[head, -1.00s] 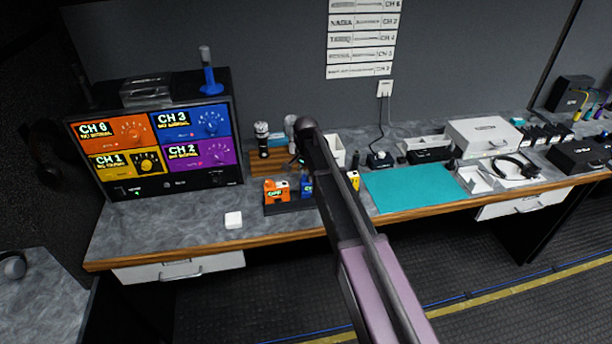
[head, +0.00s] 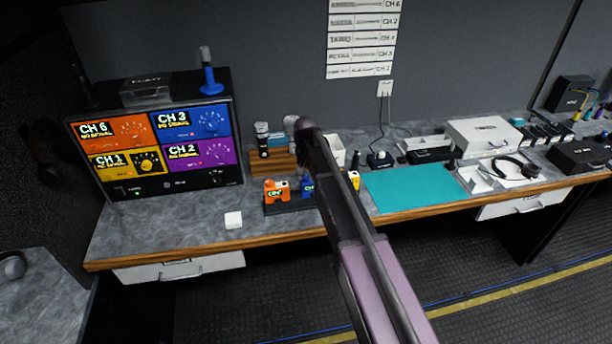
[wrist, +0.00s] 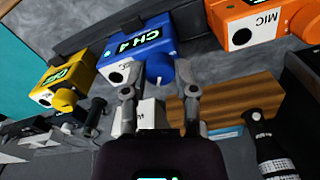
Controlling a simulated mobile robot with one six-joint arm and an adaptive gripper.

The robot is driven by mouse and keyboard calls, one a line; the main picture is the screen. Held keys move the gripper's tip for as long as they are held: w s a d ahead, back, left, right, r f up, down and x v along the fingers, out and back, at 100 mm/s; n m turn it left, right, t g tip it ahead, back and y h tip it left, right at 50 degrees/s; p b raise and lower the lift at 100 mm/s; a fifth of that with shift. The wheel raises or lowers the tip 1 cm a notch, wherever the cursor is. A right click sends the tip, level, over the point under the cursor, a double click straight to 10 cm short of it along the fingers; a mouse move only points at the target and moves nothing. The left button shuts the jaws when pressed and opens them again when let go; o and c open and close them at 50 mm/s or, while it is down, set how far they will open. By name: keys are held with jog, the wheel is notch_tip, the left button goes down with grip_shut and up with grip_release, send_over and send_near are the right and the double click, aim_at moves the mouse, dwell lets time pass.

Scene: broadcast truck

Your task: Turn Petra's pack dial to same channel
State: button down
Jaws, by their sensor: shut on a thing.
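A blue pack (wrist: 138,45) with a lit "CH 4" display lies in the upper middle of the wrist view; it is partly hidden behind my arm in the head view (head: 307,187). Its round blue dial (wrist: 160,68) sits between the fingertips of my gripper (wrist: 158,76), which is shut on it. An orange pack (wrist: 249,26) is at the upper right, and a yellow pack (wrist: 58,84) at the left with its display tilted. The monitor (head: 150,145) shows CH 6, CH 3, CH 1 and CH 2 panels.
The packs stand in a dark rack (head: 283,208) near the desk's front edge. A wooden block (wrist: 222,98) and dark bottles (wrist: 275,150) are close to my gripper. A teal mat (head: 415,188) is clear. Channel strips (head: 361,38) hang on the wall.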

jog(key=n, duration=0.5)
jog(key=shift+n, duration=0.4)
jog(key=shift+c, duration=2)
grip_release()
jog(key=shift+m, duration=0.3)
